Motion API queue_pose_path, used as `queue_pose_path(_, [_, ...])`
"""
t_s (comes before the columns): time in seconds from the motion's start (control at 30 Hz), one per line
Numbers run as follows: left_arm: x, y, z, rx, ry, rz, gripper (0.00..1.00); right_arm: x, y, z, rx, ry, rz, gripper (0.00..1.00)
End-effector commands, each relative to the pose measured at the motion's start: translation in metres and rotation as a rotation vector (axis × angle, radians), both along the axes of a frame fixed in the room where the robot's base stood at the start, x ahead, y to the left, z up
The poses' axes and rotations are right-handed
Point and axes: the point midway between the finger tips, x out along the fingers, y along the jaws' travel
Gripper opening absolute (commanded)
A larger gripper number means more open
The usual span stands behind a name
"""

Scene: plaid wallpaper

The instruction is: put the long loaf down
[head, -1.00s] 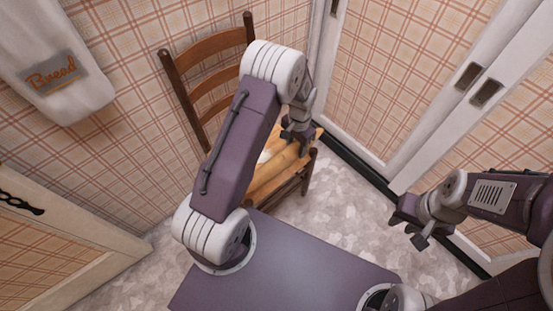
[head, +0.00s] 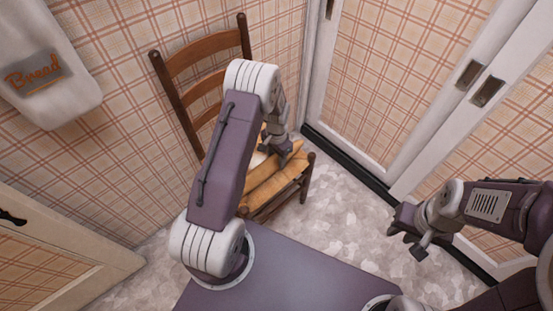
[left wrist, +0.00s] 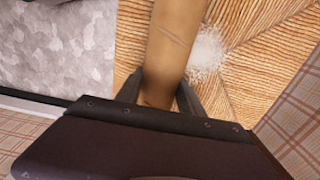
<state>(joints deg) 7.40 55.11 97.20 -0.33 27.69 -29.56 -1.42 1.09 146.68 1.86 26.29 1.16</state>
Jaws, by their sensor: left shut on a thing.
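The long loaf is a smooth tan bar with score marks, lying lengthwise over the woven seat of a wooden chair (head: 199,89). It shows in the head view (head: 262,172), partly behind my left arm, and in the left wrist view (left wrist: 175,42). My left gripper (head: 279,154) is shut on its near end, with one finger on each side in the left wrist view (left wrist: 162,92). The loaf is low over the seat; I cannot tell whether its whole underside touches it. My right gripper (head: 408,240) is open and empty, away from the chair.
A pale floury patch (left wrist: 207,52) lies on the seat beside the loaf. A white bag marked "Bread" (head: 50,110) hangs on the plaid wall. White-framed doors (head: 420,110) stand at the right. The speckled floor (head: 340,205) between chair and doors is clear.

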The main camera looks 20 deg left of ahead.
Motion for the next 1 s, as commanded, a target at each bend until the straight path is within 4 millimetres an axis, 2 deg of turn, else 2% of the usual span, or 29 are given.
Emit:
queue_pose_path(0.03, [0.000,0.000,-0.002,0.000,0.000,0.000,0.00,0.000,0.000,-0.001,0.000,0.000,0.000,0.29])
queue_pose_path(0.07, [0.000,0.000,-0.002,0.000,0.000,0.000,0.51,0.000,0.000,-0.001,0.000,0.000,0.000,0.29])
queue_pose_path(0.1, [0.000,0.000,-0.002,0.000,0.000,0.000,0.62,0.000,0.000,0.000,0.000,0.000,0.000,0.29])
queue_pose_path(0.13, [0.000,0.000,-0.002,0.000,0.000,0.000,0.67,0.000,0.000,0.000,0.000,0.000,0.000,0.29])
queue_pose_path(0.47, [0.000,0.000,0.002,0.000,0.000,0.000,0.67,0.000,0.000,0.002,0.000,0.000,0.000,0.29])
queue_pose_path(0.57, [0.001,0.000,0.021,0.000,-0.002,0.000,0.67,0.000,0.000,0.011,0.000,0.000,0.000,0.29])
queue_pose_path(0.8, [0.001,0.000,0.085,0.000,-0.003,0.000,0.67,0.000,0.000,0.039,0.000,0.000,0.000,0.29])
queue_pose_path(1.0, [0.000,0.000,0.116,0.001,-0.001,0.000,0.67,0.000,0.000,0.050,0.000,0.000,0.000,0.29])
